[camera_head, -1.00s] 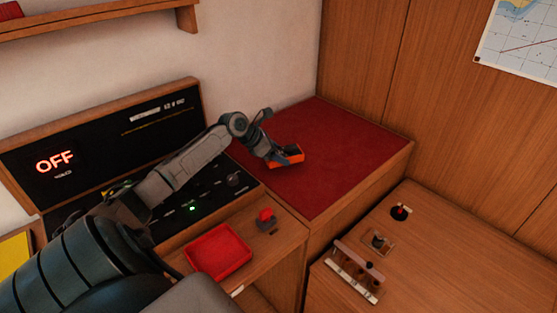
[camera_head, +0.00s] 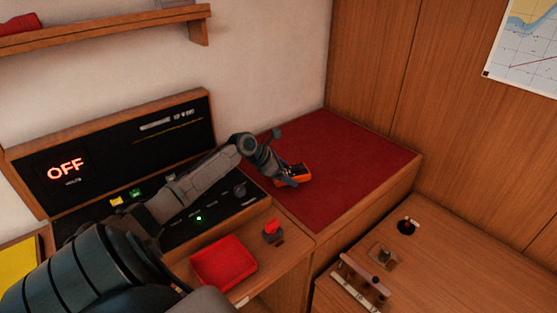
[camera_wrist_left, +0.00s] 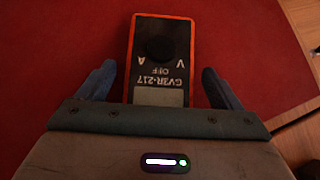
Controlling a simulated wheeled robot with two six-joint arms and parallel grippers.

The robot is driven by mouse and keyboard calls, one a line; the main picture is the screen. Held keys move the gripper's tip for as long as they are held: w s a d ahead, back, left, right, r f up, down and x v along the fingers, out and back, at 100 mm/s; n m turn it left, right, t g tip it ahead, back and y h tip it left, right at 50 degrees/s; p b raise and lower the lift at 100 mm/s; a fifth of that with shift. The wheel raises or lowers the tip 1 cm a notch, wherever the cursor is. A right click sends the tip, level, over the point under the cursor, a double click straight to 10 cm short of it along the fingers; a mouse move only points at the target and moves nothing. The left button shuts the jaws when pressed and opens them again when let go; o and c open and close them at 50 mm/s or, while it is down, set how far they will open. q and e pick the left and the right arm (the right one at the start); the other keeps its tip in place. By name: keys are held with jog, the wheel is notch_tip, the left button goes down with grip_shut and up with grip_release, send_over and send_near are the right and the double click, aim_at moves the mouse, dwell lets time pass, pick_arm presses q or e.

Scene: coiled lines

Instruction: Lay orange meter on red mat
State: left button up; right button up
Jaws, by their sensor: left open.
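The orange meter (camera_head: 296,174) lies on the red mat (camera_head: 350,165), near the mat's left side. In the left wrist view the meter (camera_wrist_left: 161,60) shows its black face, a dark dial, a grey display and the label GV3R-217, upside down. The red mat (camera_wrist_left: 60,60) surrounds it there. My left gripper (camera_head: 284,160) is at the meter. In the left wrist view its two fingers (camera_wrist_left: 160,88) stand apart on either side of the meter's near end, with gaps between them and its sides. My right gripper is not in view.
A red tray (camera_head: 224,262) and a small red-topped control (camera_head: 272,231) sit on the wooden ledge left of the mat. A black panel (camera_head: 150,140) reading OFF stands behind my left arm. A lower wooden top (camera_head: 450,270) at right holds small fittings.

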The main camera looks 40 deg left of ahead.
pick_arm(q)
jog(key=v, duration=1.2)
jog(key=shift+p, duration=0.4)
jog(key=shift+a, duration=0.1)
